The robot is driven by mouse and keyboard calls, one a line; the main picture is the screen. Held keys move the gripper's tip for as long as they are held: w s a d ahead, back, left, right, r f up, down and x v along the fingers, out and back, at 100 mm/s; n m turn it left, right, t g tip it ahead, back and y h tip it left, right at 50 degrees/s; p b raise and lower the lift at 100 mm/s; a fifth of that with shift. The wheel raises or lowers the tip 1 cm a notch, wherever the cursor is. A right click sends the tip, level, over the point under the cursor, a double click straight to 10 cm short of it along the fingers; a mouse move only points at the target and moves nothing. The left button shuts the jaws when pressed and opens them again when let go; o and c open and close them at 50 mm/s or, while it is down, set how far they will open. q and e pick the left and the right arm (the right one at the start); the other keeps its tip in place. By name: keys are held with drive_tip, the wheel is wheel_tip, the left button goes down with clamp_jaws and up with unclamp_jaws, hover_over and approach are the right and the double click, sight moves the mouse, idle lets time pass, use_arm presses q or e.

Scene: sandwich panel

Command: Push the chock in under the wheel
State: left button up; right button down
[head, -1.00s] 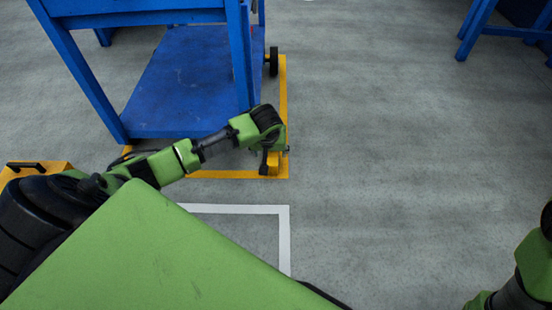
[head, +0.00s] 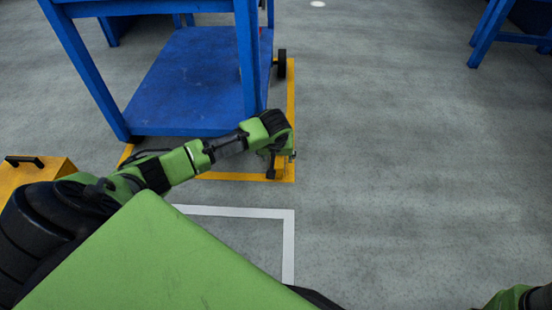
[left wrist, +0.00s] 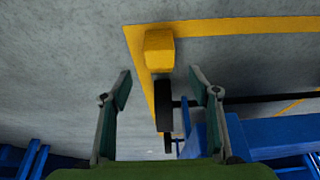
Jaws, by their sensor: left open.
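The yellow chock (left wrist: 159,50) lies on the floor in the left wrist view, over the yellow floor line. The cart's black wheel (left wrist: 163,105) stands just below it in that view; a narrow gap seems to separate them. My left gripper (left wrist: 160,76) is open and empty, one finger to each side of the chock and wheel line.
The blue cart (head: 190,85) stands inside a yellow floor outline, with a far wheel (head: 282,63) at its right. A yellow box (head: 35,172) with a black handle is at left. Blue legs (head: 490,32) stand at upper right. The floor between is clear.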

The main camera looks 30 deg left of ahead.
sight(277, 163)
use_arm(q)
drive_tip(key=b+x, duration=0.6)
drive_tip(key=x, duration=0.2)
drive_tip(key=shift+f, duration=0.3)
drive_tip(key=c, duration=1.5)
